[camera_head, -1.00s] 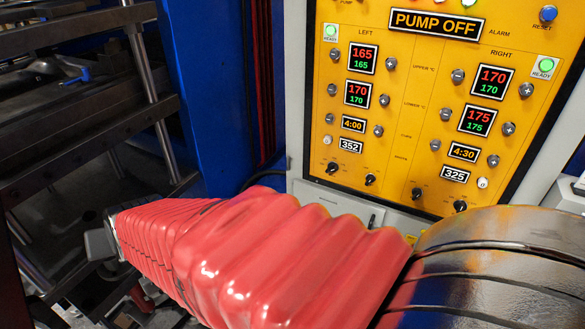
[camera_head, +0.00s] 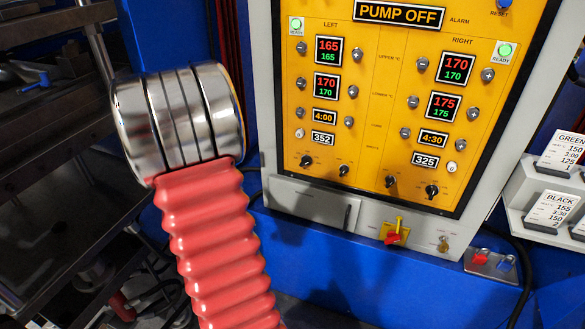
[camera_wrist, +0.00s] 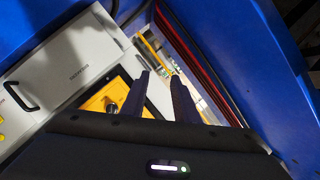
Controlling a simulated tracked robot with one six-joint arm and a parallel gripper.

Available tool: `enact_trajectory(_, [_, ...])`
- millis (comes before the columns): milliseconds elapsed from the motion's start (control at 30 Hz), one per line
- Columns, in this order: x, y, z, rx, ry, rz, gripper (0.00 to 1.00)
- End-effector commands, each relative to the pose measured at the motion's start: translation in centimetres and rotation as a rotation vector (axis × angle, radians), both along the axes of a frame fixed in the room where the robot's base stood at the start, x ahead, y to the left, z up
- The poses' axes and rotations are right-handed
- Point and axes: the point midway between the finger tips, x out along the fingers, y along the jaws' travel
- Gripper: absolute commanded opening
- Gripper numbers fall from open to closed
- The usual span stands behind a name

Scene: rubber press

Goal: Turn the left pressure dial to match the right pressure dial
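The yellow control panel (camera_head: 366,120) has a LEFT and a RIGHT column. Two black knobs, a left one (camera_head: 306,161) and one beside it (camera_head: 344,170), sit under the left column. Two more, an inner one (camera_head: 390,181) and an outer one (camera_head: 432,191), sit under the right column. Their labels are too small to read, so I cannot tell which are the pressure dials. In the wrist view, my gripper (camera_wrist: 158,74) has two dark fingers spread apart with nothing between them. It is out of sight in the head view. Part of the yellow panel with a knob (camera_wrist: 112,105) shows left of the fingers.
Below the panel are a grey cabinet face (camera_head: 310,202) and a red-and-yellow switch (camera_head: 396,233). A blue machine frame (camera_head: 168,40) stands left of the panel. Labelled cards (camera_head: 552,210) stand on a shelf at right. Dark press shelving fills the far left.

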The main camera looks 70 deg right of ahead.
Motion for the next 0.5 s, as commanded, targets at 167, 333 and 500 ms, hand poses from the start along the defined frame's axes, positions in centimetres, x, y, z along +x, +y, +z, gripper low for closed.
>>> enact_trajectory(167, [-7.4,-3.0,-1.7,-0.100,-0.034,-0.202,0.27])
enact_trajectory(333, [-12.8,-3.9,-2.1,-0.196,-0.048,-0.330,0.27])
enact_trajectory(500, [-14.9,-4.0,-2.0,-0.243,-0.052,-0.378,0.27])
